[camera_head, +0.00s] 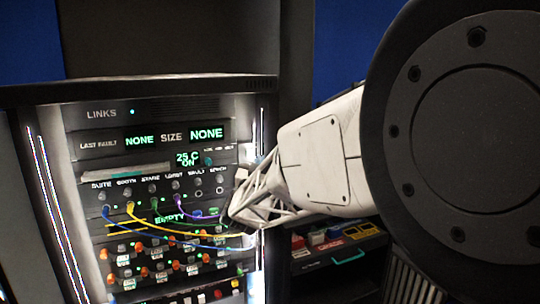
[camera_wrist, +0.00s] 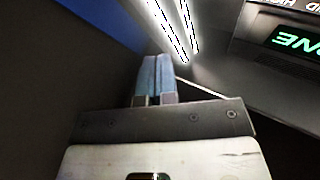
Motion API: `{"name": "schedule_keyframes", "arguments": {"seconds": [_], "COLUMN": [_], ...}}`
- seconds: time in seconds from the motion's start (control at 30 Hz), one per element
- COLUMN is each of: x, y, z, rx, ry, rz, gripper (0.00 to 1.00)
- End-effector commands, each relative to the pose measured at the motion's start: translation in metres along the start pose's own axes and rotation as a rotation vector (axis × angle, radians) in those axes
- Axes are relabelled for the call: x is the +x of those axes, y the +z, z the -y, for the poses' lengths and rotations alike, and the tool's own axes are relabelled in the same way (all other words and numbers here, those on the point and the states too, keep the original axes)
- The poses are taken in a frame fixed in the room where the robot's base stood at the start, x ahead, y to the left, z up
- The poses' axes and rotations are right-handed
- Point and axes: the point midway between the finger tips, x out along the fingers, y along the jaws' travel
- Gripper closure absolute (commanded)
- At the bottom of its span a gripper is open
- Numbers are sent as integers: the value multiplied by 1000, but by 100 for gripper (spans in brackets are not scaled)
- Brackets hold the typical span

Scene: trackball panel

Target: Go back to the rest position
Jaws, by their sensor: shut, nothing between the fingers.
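My gripper (camera_wrist: 157,72) shows in the wrist view with its two blue-grey fingers side by side, shut and empty. The fingers point toward a bright light strip (camera_wrist: 172,30) on the panel's edge, and I cannot tell whether they touch anything. In the head view my arm reaches in from the right, and its end is in front of the right side of the panel (camera_head: 95,150); the fingertips are not clear there. The panel has green displays reading NONE, 25 C ON and EMPTY.
Yellow, purple and blue cables (camera_head: 172,240) hang across the panel's sockets, close to my arm's end. Below are rows of orange knobs. A dark shelf (camera_head: 335,268) with small coloured boxes (camera_head: 317,238) is at lower right. A blue wall area (camera_head: 30,40) is behind.

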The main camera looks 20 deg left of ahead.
Motion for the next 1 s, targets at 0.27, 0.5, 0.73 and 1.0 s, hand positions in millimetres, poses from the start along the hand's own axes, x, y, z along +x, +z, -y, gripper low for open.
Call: {"name": "schedule_keyframes", "arguments": {"seconds": [0.27, 0.5, 0.73, 1.0], "x": [0, 0, 3, 12], "y": [0, 0, -4, -23], "z": [0, 0, -9, -59], "rx": [0, 0, -2, -15], "ry": [0, 0, -6, -40], "rz": [0, 0, 23, 171], "gripper": [100, 100, 100, 100]}}
